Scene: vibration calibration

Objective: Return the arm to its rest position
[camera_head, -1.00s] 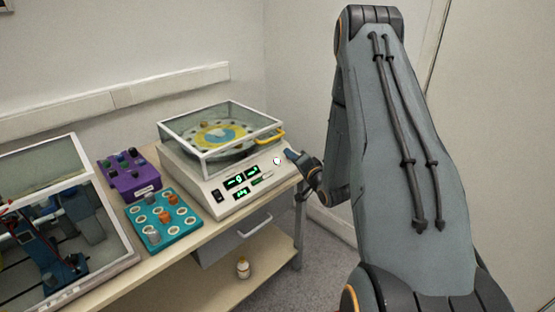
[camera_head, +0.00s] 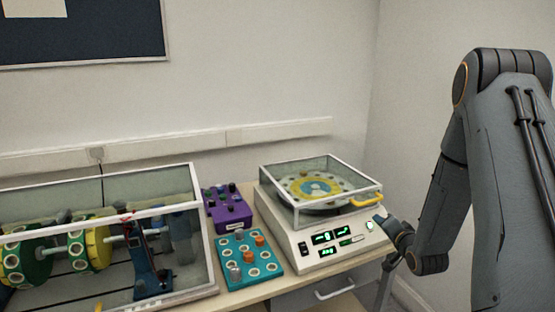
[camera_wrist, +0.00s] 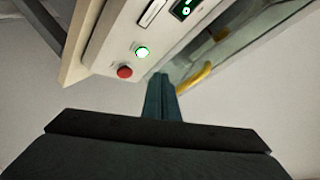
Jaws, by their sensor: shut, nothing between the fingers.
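My gripper (camera_head: 380,221) is at the right end of the front panel of the white balancing machine (camera_head: 300,238). Its narrow blue-grey fingers are shut together with nothing between them. I cannot tell whether the fingertips touch the machine. My arm comes down from the right side of the head view, bent at the elbow.
The machine has a clear lid with a yellow handle (camera_head: 366,200) over a yellow and blue disc. Left of it are a teal tray (camera_head: 232,283) with weights, a purple block (camera_head: 228,208) and a large clear-covered rotor rig (camera_head: 205,245). Open floor lies right of the bench.

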